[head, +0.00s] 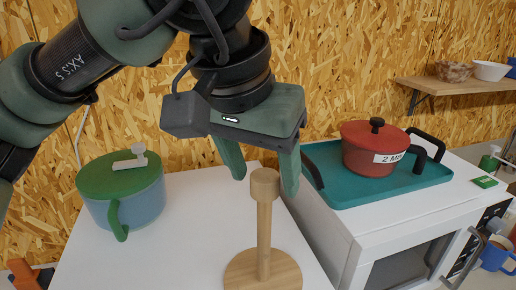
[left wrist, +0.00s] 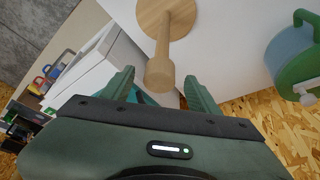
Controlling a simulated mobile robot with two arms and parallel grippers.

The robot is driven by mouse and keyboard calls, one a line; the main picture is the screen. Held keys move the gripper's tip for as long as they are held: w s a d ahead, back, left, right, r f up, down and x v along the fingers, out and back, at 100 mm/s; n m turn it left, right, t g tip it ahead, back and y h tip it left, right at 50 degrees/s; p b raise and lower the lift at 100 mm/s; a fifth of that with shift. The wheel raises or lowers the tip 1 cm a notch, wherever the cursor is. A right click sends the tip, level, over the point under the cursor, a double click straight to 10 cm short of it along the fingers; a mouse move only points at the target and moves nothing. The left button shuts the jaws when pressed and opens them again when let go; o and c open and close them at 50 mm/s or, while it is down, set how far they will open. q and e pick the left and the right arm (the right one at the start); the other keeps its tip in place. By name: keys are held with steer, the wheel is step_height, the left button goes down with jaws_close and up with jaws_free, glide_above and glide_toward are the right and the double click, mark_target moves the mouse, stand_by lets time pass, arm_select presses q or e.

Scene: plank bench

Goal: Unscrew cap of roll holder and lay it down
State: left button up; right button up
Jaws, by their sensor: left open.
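A wooden roll holder (head: 264,240) stands upright on a white surface, with a round base and a thin post. Its thicker cap (head: 265,184) sits on top of the post. My left gripper (head: 264,182) is open with its green fingers pointing down, one to either side of the cap in the head view. In the left wrist view, the cap (left wrist: 160,75) shows between the two spread fingers (left wrist: 160,92), with no clear contact. The holder's base (left wrist: 166,14) shows there too. My right gripper is not in view.
A blue pot with a green lid (head: 122,190) stands left of the holder. On the right, a red pot (head: 374,150) sits on a teal tray (head: 424,176) on a white oven unit (head: 372,222). Bare white surface (head: 195,225) lies between holder and blue pot.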

arm_select(q)
steer(key=shift+f, duration=0.15)
jaws_close()
steer(key=shift+d+n+y, duration=0.1)
steer(key=shift+n+y, duration=0.4)
steer(key=shift+n, duration=1)
steer(key=shift+d+n+t+y, duration=0.1)
steer(key=shift+n+t+y, duration=0.35)
steer(key=shift+n, duration=0.95)
steer(key=shift+n+g+y+p, duration=0.25)
steer(key=shift+n+y+p, duration=0.25)
steer(key=shift+n, duration=0.9)
steer(key=shift+y, duration=0.25)
